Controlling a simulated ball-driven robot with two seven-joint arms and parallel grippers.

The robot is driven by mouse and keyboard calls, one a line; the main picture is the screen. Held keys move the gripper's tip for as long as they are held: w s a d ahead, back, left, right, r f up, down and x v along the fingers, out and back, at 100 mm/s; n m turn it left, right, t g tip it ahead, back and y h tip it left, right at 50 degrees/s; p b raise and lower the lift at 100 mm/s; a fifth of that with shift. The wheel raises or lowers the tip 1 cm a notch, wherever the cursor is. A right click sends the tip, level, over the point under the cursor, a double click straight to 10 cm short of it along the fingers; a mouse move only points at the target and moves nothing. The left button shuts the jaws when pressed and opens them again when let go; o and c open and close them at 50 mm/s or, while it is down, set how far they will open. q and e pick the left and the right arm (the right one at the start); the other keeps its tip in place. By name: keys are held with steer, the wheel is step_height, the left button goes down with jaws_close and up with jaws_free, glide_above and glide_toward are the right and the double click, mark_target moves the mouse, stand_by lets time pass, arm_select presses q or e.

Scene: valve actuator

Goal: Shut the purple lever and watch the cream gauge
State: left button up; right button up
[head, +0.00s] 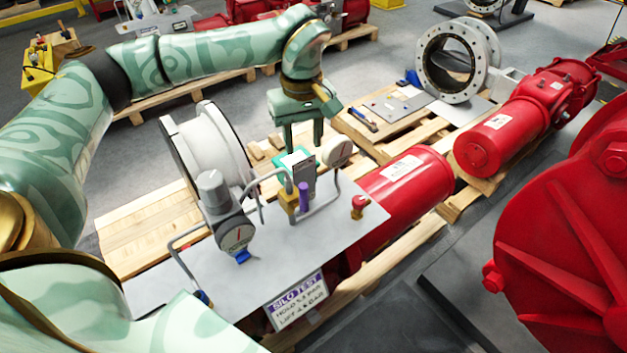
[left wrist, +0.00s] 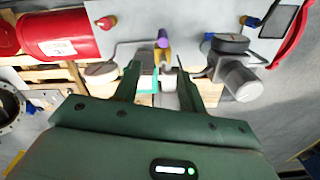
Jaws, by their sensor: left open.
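The purple lever (head: 303,196) stands upright beside a brass valve body (head: 289,202) on the grey panel. It also shows in the left wrist view (left wrist: 162,40), just beyond my fingertips. The cream gauge (head: 338,151) is on the pipework to the right of the lever; its dial is too small to read. In the left wrist view the gauge (left wrist: 101,70) is left of my fingers. My left gripper (head: 301,146) points down behind the lever, open and apart from it; its two fingers also show in the wrist view (left wrist: 159,67). My right gripper is out of view.
A grey regulator with a gauge (head: 236,234) stands left of the lever. Bent pipes surround the valve. A red knob (head: 358,203) and red cylinder (head: 405,186) are to the right. A grey box (head: 304,175) with a green plate sits behind the lever.

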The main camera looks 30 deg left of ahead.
mark_target(303, 186)
arm_select(q)
steer(key=f, duration=0.2)
steer(key=s+f, duration=0.1)
steer(key=f, duration=0.1)
steer(key=f+b, duration=0.1)
steer(key=f, duration=0.1)
steer(key=shift+s, duration=0.25)
steer(key=f, duration=0.5)
steer(key=f+b, duration=0.1)
steer(key=f, duration=0.2)
steer(key=shift+w+d+f, duration=0.1)
steer(key=shift+w, duration=0.15)
steer(key=shift+w+f, duration=0.15)
steer(key=shift+f, duration=0.3)
jaws_close()
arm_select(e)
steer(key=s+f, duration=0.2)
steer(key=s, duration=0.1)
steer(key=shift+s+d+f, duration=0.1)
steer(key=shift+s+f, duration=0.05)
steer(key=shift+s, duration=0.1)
